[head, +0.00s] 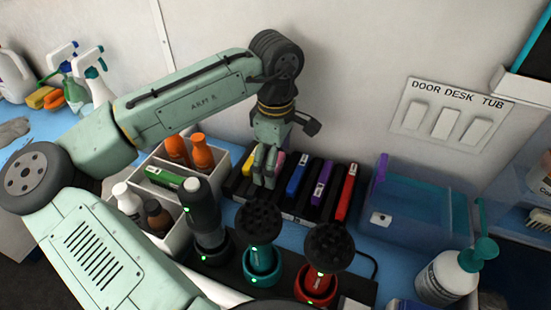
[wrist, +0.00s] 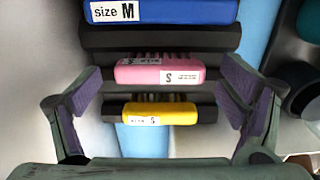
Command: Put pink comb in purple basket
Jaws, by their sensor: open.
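The pink comb (wrist: 160,72), labelled S, sits in a black slotted rack in the middle of the wrist view, between a yellow comb and a blue one. In the head view only a small pink part (head: 280,158) shows behind my gripper (head: 265,178). My gripper is open above the rack. In the wrist view its purple-padded fingers (wrist: 162,92) stand wide apart on either side of the pink and yellow combs, holding nothing. A translucent blue-purple bin (head: 425,208) stands right of the rack; no other basket shows clearly.
The rack (head: 330,208) also holds yellow (head: 249,163), blue (head: 298,175), purple (head: 321,182) and red (head: 346,190) pieces. Clippers and round brushes (head: 262,225) stand in front. A white bottle caddy (head: 178,240) is left; a pump bottle (head: 447,277) stands before the bin. The wall is close behind.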

